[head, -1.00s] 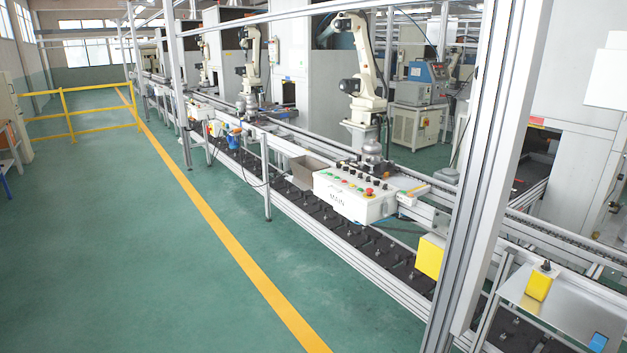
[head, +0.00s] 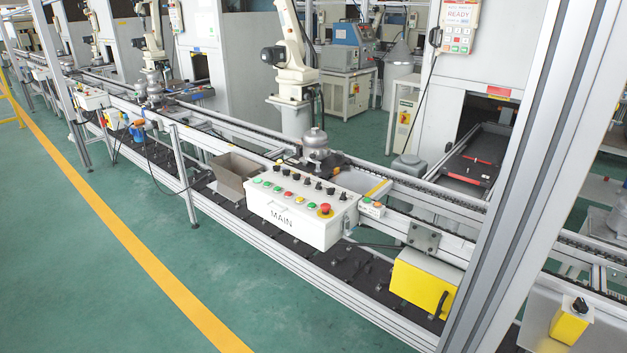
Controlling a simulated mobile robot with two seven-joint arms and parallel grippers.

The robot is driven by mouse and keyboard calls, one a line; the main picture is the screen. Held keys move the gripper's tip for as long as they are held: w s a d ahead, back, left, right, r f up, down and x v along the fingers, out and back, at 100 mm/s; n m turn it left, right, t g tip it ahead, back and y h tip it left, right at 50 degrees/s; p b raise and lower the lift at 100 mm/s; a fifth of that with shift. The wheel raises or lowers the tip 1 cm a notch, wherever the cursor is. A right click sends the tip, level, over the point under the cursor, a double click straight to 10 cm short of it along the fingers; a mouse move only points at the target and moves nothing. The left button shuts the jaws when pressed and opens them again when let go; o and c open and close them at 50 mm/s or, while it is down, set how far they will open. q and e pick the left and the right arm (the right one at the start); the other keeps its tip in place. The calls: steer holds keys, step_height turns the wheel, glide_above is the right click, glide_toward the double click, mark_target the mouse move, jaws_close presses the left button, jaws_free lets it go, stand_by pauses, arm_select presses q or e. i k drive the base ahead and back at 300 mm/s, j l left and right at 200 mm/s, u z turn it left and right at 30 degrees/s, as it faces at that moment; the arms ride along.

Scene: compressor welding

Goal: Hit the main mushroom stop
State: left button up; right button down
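The main mushroom stop (head: 325,209) is a red button on a yellow base. It sits at the right end of the top panel of a white control box marked MAIN (head: 290,222). Rows of black knobs and small green, red and yellow buttons share that panel. The box is mounted on the near side of the conveyor line, in the middle of the head view. Neither of my grippers shows in the head view.
A conveyor (head: 245,135) runs behind the box, with a metal compressor part (head: 315,147) on it. A yellow box (head: 423,284) hangs to the right. An aluminium post (head: 535,170) stands at the right foreground. Green floor before the line is clear, with a yellow stripe (head: 130,250).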

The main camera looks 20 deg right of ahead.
mark_target(325, 206)
steer(key=i, duration=1.55)
steer(key=i+u, duration=0.2)
steer(key=k, duration=0.05)
